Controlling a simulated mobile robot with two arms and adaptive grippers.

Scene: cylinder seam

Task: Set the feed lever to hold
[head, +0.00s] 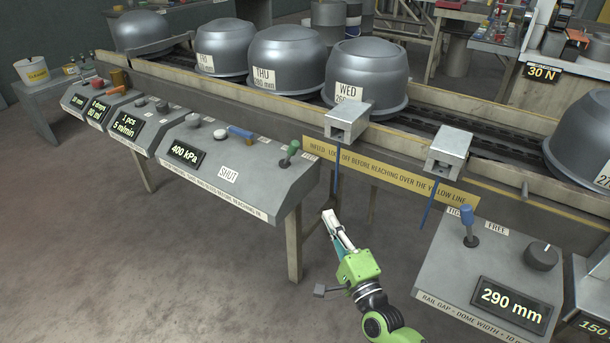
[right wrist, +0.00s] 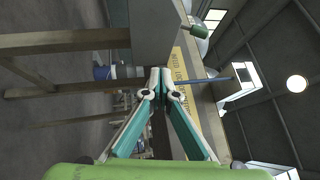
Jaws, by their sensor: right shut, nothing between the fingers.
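A blue-knobbed lever (head: 467,225) stands on the right-hand console (head: 440,275), beside a label reading FREE. I cannot read a label naming either one as the feed lever. My right gripper (head: 329,215) is shut and empty, in the gap between the two consoles, apart from both levers. In the right wrist view its fingertips (right wrist: 160,73) are together. My left gripper is out of view.
A conveyor with grey domes (head: 285,62) runs behind the consoles, with a yellow warning strip (head: 390,172) along its front. Two grey boxes (head: 449,143) with thin blue rods (head: 337,170) hanging down stand at its edge. The floor in front is clear.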

